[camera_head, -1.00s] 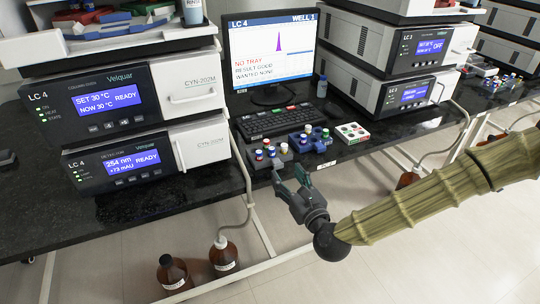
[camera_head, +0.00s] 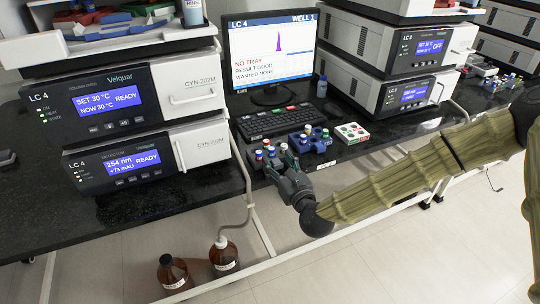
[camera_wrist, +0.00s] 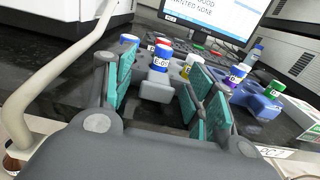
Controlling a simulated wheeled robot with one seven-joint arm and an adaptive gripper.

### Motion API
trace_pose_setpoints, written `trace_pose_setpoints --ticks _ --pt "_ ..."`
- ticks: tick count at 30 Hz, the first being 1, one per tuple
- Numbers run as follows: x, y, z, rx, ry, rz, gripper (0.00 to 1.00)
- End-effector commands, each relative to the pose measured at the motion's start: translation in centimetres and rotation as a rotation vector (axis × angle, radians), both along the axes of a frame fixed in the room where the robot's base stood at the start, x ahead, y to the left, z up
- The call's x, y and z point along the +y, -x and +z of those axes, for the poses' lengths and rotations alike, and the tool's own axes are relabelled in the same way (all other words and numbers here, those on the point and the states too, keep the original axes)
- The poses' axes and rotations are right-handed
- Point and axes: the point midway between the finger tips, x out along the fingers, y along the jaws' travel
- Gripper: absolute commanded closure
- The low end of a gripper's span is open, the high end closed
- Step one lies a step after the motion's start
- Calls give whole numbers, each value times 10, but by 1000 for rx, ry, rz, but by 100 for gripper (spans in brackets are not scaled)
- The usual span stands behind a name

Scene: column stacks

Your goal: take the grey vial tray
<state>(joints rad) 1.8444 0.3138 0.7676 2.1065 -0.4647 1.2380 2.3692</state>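My gripper (camera_head: 283,164) is at the front right of the tray. In the wrist view my gripper (camera_wrist: 158,88) is open, teal pads on either side of the tab. I cannot tell whether they touch it. My gripper hides part of the tray.
A keyboard (camera_head: 280,121) and monitor (camera_head: 270,55) are behind. Instrument stacks (camera_head: 150,100) rise at left and right. Brown bottles (camera_head: 224,256) stand below.

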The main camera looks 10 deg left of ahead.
Motion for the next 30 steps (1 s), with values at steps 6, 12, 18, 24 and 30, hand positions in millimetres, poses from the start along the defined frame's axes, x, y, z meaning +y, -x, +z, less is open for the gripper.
trace_pose_setpoints --ticks 6,12,18,24,30 --pt "0 0 0 0 0 0 87" --pt "0 0 0 -1 -1 0 96" --pt "0 0 3 -1 -1 -1 96" --pt "0 0 17 -1 -1 0 96" --pt "0 0 35 0 -1 0 96"
